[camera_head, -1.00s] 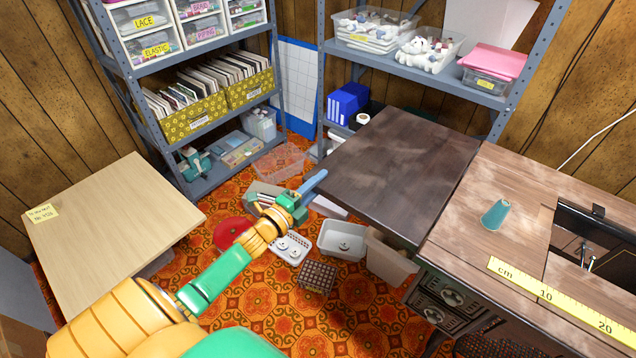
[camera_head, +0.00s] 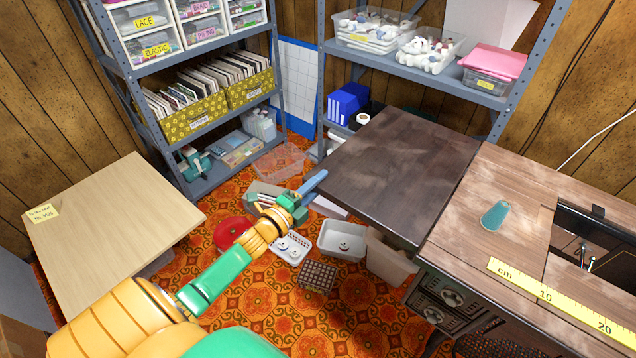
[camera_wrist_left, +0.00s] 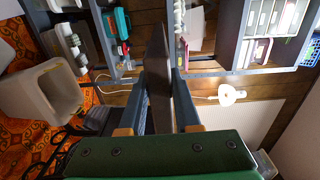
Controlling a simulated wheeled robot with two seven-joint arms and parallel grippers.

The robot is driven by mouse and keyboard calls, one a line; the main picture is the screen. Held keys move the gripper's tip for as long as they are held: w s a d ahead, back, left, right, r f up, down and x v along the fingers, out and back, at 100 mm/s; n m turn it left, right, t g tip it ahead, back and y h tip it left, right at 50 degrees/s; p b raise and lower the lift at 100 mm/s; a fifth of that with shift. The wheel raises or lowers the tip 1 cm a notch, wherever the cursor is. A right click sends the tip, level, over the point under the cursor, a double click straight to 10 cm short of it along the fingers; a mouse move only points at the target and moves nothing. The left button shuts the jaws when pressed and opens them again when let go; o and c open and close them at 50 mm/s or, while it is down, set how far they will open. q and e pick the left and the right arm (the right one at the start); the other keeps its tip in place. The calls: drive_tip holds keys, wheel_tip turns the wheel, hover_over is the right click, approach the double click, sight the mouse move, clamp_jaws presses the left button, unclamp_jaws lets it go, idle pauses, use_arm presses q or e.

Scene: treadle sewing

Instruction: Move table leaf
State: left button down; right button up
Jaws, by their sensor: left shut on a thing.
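The table leaf (camera_head: 396,172) is a dark brown wooden board. It lies level at the left side of the sewing table (camera_head: 500,194), its right edge along the tabletop. My left gripper (camera_head: 314,184) is at the leaf's left edge. In the left wrist view the leaf (camera_wrist_left: 158,75) shows edge-on as a dark slab between the two blue-grey fingers, which are shut on it. My right gripper is not in view.
A teal thimble-like piece (camera_head: 495,215) and a yellow tape measure (camera_head: 555,298) lie on the tabletop. White trays (camera_head: 343,240) and a beige bin (camera_head: 388,262) stand on the floor below the leaf. A pale table (camera_head: 110,235) stands at left; shelves (camera_head: 420,70) stand behind.

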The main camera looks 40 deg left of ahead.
use_arm(q)
wheel_tip(320, 180, up, 3)
drive_tip(key=shift+d+m+p, duration=0.15)
drive_tip(key=shift+m+p, duration=0.35)
drive_tip(key=shift+p, duration=0.55)
drive_tip(key=shift+f, duration=0.2)
drive_tip(key=c, duration=0.6)
unclamp_jaws()
drive_tip(key=s, duration=0.7)
drive_tip(key=shift+a, duration=0.25)
